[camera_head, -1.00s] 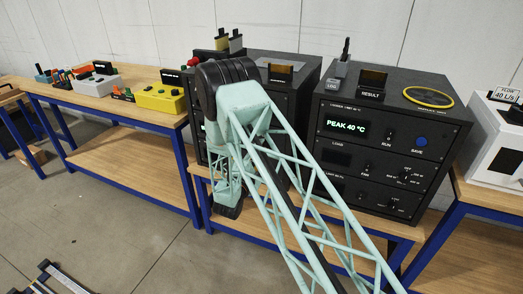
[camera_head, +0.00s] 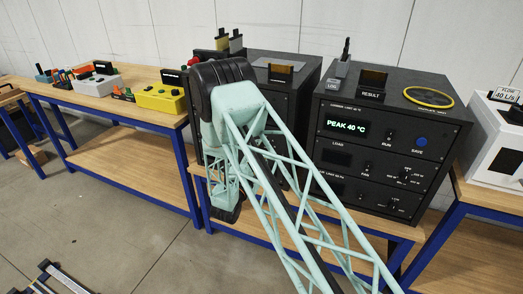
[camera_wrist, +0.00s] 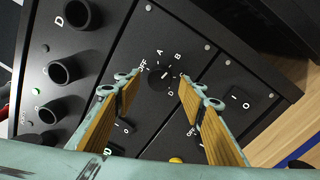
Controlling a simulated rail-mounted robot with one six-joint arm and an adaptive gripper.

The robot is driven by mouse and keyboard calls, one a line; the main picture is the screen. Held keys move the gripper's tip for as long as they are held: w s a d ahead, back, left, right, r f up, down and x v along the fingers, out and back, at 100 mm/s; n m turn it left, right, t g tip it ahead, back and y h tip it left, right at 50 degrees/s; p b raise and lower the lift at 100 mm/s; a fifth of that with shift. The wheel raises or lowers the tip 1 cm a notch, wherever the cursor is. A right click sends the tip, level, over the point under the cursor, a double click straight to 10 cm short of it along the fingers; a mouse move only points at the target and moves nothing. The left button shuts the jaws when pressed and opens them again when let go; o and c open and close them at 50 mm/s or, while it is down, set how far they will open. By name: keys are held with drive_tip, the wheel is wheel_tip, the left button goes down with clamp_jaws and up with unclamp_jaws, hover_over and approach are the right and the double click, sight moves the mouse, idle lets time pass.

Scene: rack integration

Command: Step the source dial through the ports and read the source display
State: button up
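The source dial appears to be the round black knob (camera_wrist: 160,78) in the wrist view, on a black panel with OFF, A, B and D marks around it. I cannot tell for sure which mark it points at. My gripper (camera_wrist: 158,84) is open, with one fingertip on each side of the knob and gaps between fingers and knob. In the head view my arm covers most of the left black rack unit (camera_head: 292,62), and the dial is hidden there. I cannot make out a source display in either view.
Large black sockets (camera_wrist: 70,71) lie left of the dial, and an I/O rocker switch (camera_wrist: 237,98) lies to its right. In the head view, the right rack unit (camera_head: 440,85) shows a lit "PEAK 40 °C" display (camera_head: 346,126). A white instrument (camera_head: 493,140) stands farther right.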

drive_tip(key=v, duration=1)
idle(0.3)
